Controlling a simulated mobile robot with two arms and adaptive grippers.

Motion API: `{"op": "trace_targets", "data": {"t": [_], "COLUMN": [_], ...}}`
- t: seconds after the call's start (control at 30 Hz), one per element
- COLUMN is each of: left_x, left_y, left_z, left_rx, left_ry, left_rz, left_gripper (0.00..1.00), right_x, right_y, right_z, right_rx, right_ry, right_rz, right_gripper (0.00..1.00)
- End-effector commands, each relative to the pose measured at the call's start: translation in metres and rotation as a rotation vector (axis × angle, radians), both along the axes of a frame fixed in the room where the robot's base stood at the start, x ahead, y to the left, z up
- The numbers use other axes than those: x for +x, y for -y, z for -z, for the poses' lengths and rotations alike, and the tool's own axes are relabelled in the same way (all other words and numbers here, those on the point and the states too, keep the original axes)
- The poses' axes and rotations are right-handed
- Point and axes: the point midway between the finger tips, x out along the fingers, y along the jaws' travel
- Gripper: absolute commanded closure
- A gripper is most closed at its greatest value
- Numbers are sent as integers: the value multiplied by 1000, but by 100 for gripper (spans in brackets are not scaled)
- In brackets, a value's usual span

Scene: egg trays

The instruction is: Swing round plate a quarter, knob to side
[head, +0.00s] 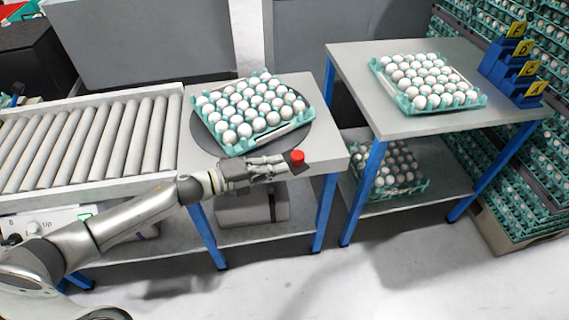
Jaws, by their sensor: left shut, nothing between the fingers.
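The round plate (318,113) is a dark grey disc on the middle table, mostly hidden under a teal tray (224,150) full of white eggs. The tray sits turned at an angle to the table edges. A red knob (297,157) shows at the plate's near right side, by the table's front edge. My left gripper (288,163) comes in from the left, its fingers shut and empty, with their tips right at the knob. Whether they touch it I cannot tell. My right gripper is not in view.
A roller conveyor (90,140) adjoins the table on the left. The right table (385,118) holds another egg tray (480,101) and blue holders with yellow letter cards (512,70). Stacked egg trays (540,150) stand at the far right. The floor in front is clear.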

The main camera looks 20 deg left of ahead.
Motion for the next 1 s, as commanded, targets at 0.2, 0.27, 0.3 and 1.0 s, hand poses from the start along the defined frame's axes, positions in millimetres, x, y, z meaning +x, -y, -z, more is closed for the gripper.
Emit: {"op": "trace_targets", "data": {"t": [0.2,0.27,0.3,1.0], "left_x": [14,15,15,21], "left_y": [16,17,18,27], "left_z": [3,3,3,2], "left_rx": [1,1,1,-2], "left_ry": [2,2,2,-1], "left_rz": [0,0,0,-53], "left_gripper": [100,100,100,100], "right_x": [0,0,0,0], "right_y": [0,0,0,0], "right_z": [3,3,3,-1], "right_rx": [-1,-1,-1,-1], "right_ry": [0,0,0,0], "right_rz": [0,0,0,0], "right_gripper": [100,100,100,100]}}
